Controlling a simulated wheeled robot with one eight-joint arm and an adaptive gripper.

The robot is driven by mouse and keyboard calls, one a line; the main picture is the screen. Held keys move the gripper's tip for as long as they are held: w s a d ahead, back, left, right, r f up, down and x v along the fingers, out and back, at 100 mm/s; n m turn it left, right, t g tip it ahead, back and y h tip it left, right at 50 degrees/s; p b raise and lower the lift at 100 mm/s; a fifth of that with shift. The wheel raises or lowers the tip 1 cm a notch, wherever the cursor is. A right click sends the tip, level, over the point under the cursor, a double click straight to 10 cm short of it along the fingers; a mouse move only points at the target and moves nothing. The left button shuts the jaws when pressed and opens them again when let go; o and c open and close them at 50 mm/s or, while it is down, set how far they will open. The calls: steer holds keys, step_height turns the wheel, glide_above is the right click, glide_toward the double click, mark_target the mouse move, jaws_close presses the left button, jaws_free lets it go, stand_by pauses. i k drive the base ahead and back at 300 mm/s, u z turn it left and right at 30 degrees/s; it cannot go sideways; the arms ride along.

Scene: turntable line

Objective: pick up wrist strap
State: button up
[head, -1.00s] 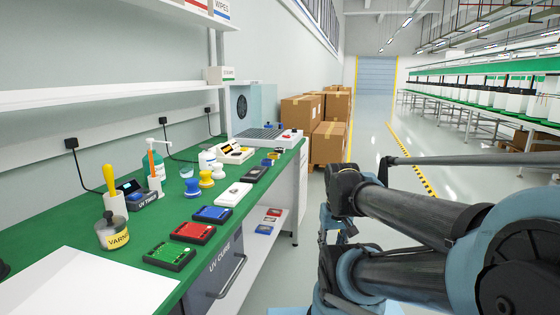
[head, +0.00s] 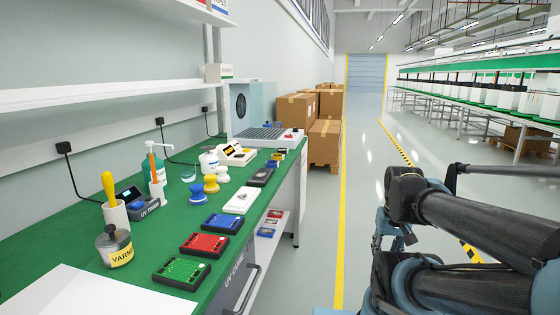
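I cannot make out a wrist strap for certain. A small dark and blue item (head: 272,163) lies near the far end of the green bench (head: 150,225), beside the black device, but it is too small to identify. My arm is folded at the right of the head view, over the floor and apart from the bench. My gripper itself does not show clearly; it is hidden behind the arm links or out of frame.
On the bench are red (head: 204,245), blue (head: 222,223) and green (head: 181,272) boards, a varnish jar (head: 114,247), a white sheet (head: 95,295) and blue and yellow stampers. A shelf (head: 90,98) overhangs it. Cartons (head: 324,140) stand beyond. The aisle floor (head: 355,190) is clear.

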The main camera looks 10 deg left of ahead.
mark_target(278, 156)
steer(key=i, duration=1)
